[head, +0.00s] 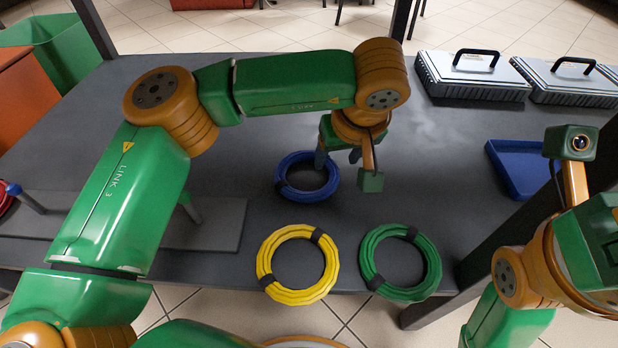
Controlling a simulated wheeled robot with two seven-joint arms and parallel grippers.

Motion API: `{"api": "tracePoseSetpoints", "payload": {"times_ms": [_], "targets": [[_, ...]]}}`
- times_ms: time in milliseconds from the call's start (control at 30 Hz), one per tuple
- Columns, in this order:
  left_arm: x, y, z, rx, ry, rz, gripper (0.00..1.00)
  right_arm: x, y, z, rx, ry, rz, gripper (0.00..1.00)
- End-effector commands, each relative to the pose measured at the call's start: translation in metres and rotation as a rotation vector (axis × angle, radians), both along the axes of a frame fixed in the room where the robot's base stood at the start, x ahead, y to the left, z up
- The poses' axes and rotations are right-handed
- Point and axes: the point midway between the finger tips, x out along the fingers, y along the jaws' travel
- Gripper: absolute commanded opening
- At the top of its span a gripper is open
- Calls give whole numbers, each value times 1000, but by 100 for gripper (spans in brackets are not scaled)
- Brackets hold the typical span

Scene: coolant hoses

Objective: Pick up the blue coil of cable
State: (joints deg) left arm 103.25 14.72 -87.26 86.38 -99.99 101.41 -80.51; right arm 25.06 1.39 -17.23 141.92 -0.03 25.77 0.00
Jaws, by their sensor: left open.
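The blue coil of cable (308,196) lies flat on the dark table in the head view, behind the yellow and green coils. It has dark bands on it. My left gripper (338,160) is open, with its fingers pointing down at the far right edge of the blue coil. One finger overlaps the coil's rim in the picture; I cannot tell whether it touches. The arm hides a little of the coil's far right side. My right arm is at the right edge, and its fingers are out of view.
A yellow coil (265,258) and a green coil (432,265) lie near the table's front edge. A blue tray (512,180) is at the right, with grey cases (470,77) behind it. A grey board (215,228) with posts lies at the left. A dark upright post stands at the right.

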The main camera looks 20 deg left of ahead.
Motion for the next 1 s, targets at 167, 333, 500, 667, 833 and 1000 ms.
{"api": "tracePoseSetpoints", "payload": {"times_ms": [167,333,500,667,833,1000], "targets": [[10,4,-32,-1,2,0,64,-11,2,-15,-1,-41,0,63],[11,4,-30,-2,1,0,64,-11,2,-11,-1,-41,0,63],[11,4,-30,-3,2,-1,34,-11,2,-11,-1,-41,0,63],[11,4,-30,-3,2,-1,0,-11,2,-11,-1,-40,0,63],[11,4,-30,-3,1,-1,0,-11,2,-11,-1,-39,0,63],[11,4,-27,-3,1,-1,0,-11,2,-9,-1,-40,0,63]]}}
